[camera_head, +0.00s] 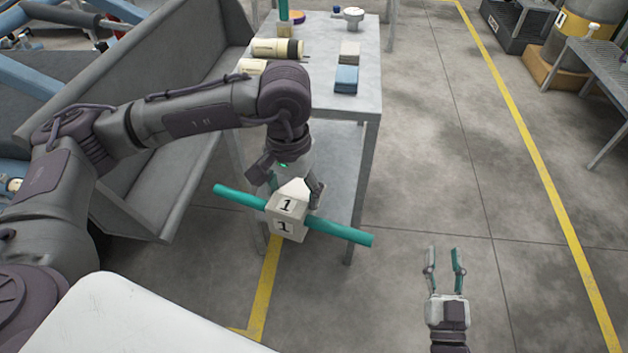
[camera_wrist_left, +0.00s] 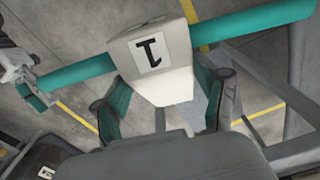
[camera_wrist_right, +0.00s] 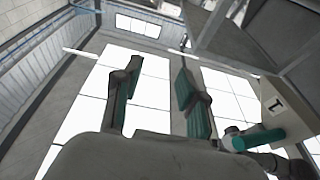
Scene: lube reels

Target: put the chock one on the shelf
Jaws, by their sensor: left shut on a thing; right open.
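Chock one is a cream wedge-shaped block (camera_head: 287,222) marked "1", with a long teal bar through it. My left gripper (camera_head: 296,186) is shut on it and holds it in the air in front of the grey metal table. In the left wrist view the block (camera_wrist_left: 163,82) sits between the two fingers. The table has a lower shelf (camera_head: 335,165) under its top, partly hidden by my left arm. My right gripper (camera_head: 444,258) is open and empty, over the floor to the right. The block also shows at the right edge of the right wrist view (camera_wrist_right: 278,108).
A grey slanted-sided structure (camera_head: 190,110) stands left of the table. The floor (camera_head: 430,140) to the right is open.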

